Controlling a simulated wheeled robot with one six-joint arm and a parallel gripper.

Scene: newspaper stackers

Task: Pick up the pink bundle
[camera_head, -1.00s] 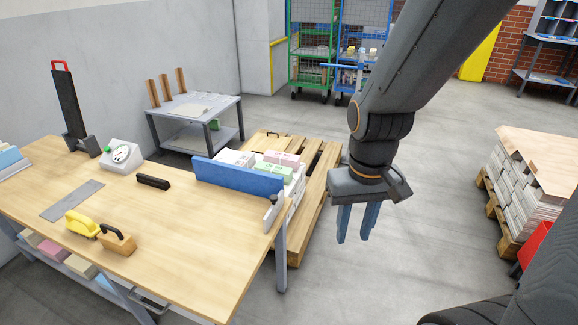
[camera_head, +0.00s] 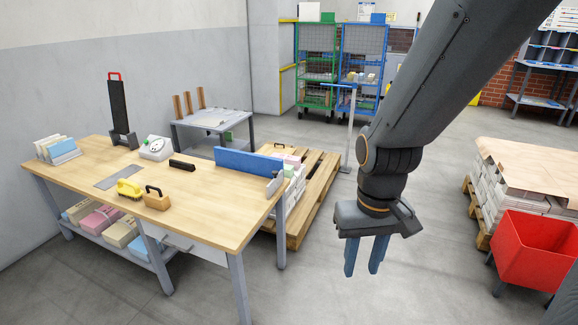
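A pink bundle (camera_head: 102,219) lies on the shelf under the wooden worktable, among other bundles, partly covered by the tabletop's front edge. Another pink bundle (camera_head: 291,160) shows on the stack on the pallet, mostly hidden behind the blue board. My gripper (camera_head: 365,258) points down over open floor, right of the worktable and the pallet. Its two blue fingers are apart with nothing between them. It is well away from both pink bundles.
The worktable (camera_head: 215,215) holds a yellow-handled tool (camera_head: 130,188), a wooden block (camera_head: 157,198) and the blue board (camera_head: 236,162). The pallet (camera_head: 310,205) stands behind its right end. A red bin (camera_head: 538,250) and a paper stack (camera_head: 520,170) stand at right. The floor between is clear.

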